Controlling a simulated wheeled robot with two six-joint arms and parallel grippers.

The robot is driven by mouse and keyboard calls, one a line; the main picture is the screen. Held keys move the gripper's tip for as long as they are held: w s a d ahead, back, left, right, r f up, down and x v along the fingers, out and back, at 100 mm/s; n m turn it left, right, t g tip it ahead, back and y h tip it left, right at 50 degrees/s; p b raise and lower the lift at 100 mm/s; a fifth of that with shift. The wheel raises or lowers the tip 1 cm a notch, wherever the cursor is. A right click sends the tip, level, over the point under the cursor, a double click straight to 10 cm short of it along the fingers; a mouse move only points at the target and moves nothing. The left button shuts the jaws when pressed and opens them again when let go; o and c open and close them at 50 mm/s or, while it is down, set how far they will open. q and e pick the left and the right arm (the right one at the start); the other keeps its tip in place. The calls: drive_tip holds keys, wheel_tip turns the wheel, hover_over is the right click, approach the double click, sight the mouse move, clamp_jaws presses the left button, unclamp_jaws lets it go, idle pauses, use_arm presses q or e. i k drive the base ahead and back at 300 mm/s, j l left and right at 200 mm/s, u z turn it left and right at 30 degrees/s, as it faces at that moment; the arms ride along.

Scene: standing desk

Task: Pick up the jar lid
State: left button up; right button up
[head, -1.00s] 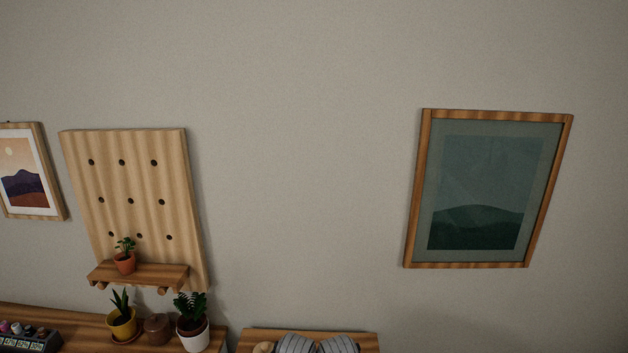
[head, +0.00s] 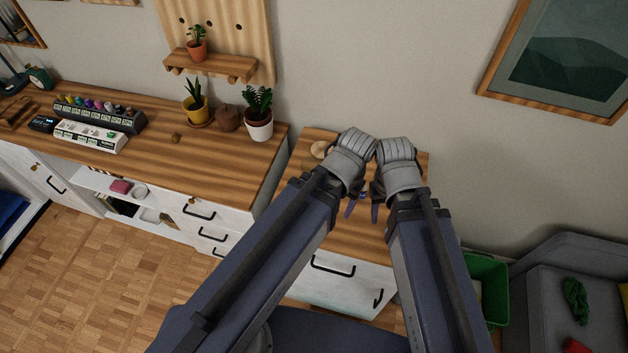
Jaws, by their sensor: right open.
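I cannot tell for sure which thing is the jar lid. A round beige thing (head: 320,149) lies on the smaller cabinet, partly near my left arm. My left gripper (head: 356,203) and right gripper (head: 376,203) hang close together over the smaller cabinet, well to the right of the jar. My right gripper is open with nothing seen in it. The left one's opening is mostly hidden by its arm.
A yellow pot (head: 195,108) and a white pot (head: 259,130) flank the jar. A green bin (head: 487,290) and grey sofa (head: 570,270) are at right.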

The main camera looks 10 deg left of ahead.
sight(318, 148)
drive_tip(key=u, duration=0.55)
drive_tip(key=k+j+z, duration=0.1)
drive_tip(key=k, duration=0.65)
drive_tip(key=l+u, duration=0.6)
drive_tip(key=k+l, duration=0.05)
drive_tip(key=l, duration=0.05)
